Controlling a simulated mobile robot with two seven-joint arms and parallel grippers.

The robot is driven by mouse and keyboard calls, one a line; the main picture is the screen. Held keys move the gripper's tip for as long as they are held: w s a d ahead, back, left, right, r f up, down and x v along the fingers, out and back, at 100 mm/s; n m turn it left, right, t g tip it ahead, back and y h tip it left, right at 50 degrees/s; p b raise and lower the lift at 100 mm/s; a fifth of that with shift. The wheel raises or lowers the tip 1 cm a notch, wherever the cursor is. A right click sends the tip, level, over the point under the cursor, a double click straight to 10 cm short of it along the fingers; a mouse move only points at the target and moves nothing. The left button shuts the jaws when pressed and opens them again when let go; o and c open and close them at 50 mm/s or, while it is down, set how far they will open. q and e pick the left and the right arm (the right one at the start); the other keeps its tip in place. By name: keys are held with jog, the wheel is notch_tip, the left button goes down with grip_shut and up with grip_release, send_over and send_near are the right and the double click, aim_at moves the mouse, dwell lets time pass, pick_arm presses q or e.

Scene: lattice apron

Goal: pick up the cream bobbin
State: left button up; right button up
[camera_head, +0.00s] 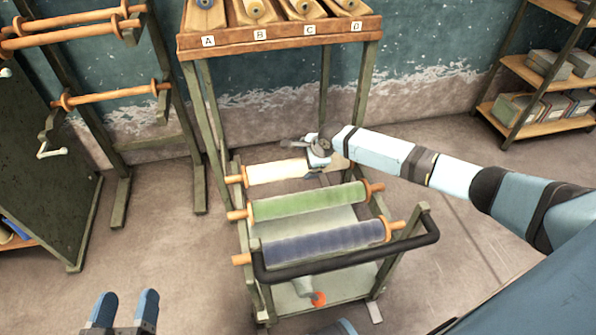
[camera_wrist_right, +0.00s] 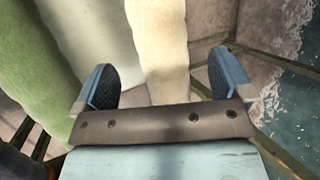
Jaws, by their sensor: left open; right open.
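The cream bobbin (camera_head: 274,172) lies across the far end of the cart, with an orange wooden end showing at its left. In the right wrist view the cream bobbin (camera_wrist_right: 158,45) runs between the two open fingers of my right gripper (camera_wrist_right: 160,66), with a gap visible on each side. I cannot tell how far the fingers reach down around it. My left gripper (camera_head: 126,308) is open and empty at the bottom left, well away from the cart.
The cart (camera_head: 372,270) also carries a green bobbin (camera_head: 305,203) and a blue-grey bobbin (camera_head: 320,243), nearer me. Its black handle (camera_head: 345,260) crosses the near side. Behind stands a rack (camera_head: 285,38) labelled A to D. Floor left of the cart is clear.

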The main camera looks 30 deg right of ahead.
aim_at(302, 164)
jog(key=shift+w+a+f, duration=0.1)
jog(key=shift+w+f, duration=0.2)
jog(key=shift+f, duration=0.25)
jog(key=b+x, duration=0.2)
jog(key=x, duration=0.1)
jog(key=shift+a+f+b, duration=0.1)
jog(key=shift+a+b, duration=0.05)
jog(key=shift+b, duration=0.15)
jog(key=shift+w+a+f, duration=0.1)
jog(key=shift+w+f, duration=0.2)
jog(key=shift+f, duration=0.2)
jog(key=shift+w+a+f+b, duration=0.1)
jog(key=shift+w+f+b, duration=0.05)
jog(key=shift+f+b, duration=0.15)
pick_arm(q)
jog(key=r, duration=0.1)
jog(key=d+r+t+h, duration=0.1)
jog(key=r+h, duration=0.1)
jog(key=shift+s+d, duration=0.1)
jog(key=shift+d, duration=0.15)
pick_arm(e)
jog(key=shift+r, duration=0.1)
jog(key=c, duration=1.3)
